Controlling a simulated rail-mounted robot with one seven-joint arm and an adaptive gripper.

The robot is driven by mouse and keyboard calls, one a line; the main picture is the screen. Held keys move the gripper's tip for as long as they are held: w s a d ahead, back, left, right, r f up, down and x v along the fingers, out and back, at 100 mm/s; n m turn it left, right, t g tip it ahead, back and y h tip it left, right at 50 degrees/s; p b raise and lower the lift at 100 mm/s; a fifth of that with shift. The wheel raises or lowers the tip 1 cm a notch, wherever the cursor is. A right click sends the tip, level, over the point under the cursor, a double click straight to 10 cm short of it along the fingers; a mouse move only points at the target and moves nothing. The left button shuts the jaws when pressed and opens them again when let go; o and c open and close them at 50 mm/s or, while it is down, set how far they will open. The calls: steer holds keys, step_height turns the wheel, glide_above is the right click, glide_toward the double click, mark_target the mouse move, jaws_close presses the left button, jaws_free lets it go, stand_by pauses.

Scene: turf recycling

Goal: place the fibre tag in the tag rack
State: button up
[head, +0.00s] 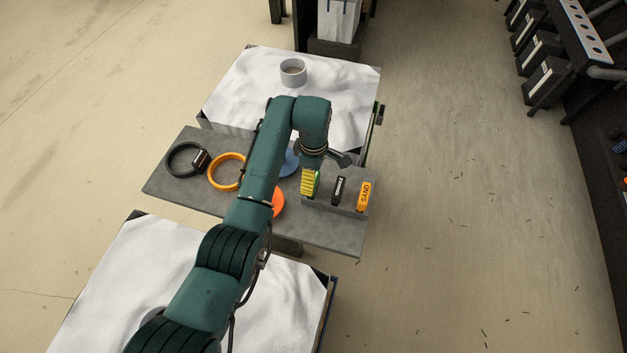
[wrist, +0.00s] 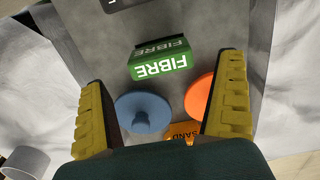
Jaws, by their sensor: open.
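The green fibre tag (wrist: 160,66) lies ahead of my gripper, centred between its fingers but beyond their tips in the wrist view. In the head view its green edge (head: 317,180) shows beside a yellow finger, at the left end of the grey tag rack (head: 348,207). Whether it is fully seated there cannot be told. My gripper (wrist: 165,100) is open, with yellow pads apart and nothing between them. In the head view, the gripper (head: 310,183) hangs over the rack's left end.
A blue knobbed disc (wrist: 143,115) and an orange disc (wrist: 200,97) lie near the fibre tag. A black ring (head: 171,161) and an orange ring (head: 212,176) lie left on the grey table (head: 320,232). A grey cup (head: 293,78) stands on the white surface behind.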

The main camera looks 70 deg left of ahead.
step_height(320, 180, up, 5)
steer(key=shift+r, duration=0.2)
steer(key=w+d+r+m+t+y, duration=0.25)
steer(key=w+d+r+m, duration=0.25)
steer(key=w, duration=0.3)
steer(key=w+d+r+m+t+y, duration=0.2)
steer(key=w+d+r+m+t, duration=0.15)
steer(key=w, duration=0.45)
steer(key=w+d+r+m+t, duration=0.3)
steer(key=d+r+m, duration=0.1)
steer(key=d+r, duration=0.25)
steer(key=w+d+r+m+t, duration=0.35)
steer(key=d+r, duration=0.25)
steer(key=d, duration=0.2)
steer(key=s+d+r+m+t+h, duration=0.2)
steer(key=s+d+r+m+t, duration=0.3)
steer(key=d+r, duration=0.5)
steer(key=s+d+r+m+t+h, duration=0.3)
steer(key=s+d+r+m, duration=0.4)
steer(key=d, duration=0.6)
step_height(320, 180, up, 3)
steer(key=shift+s+d+r+m+t, duration=0.15)
steer(key=shift+s+d+m+t, duration=0.2)
steer(key=shift+s+t, duration=0.65)
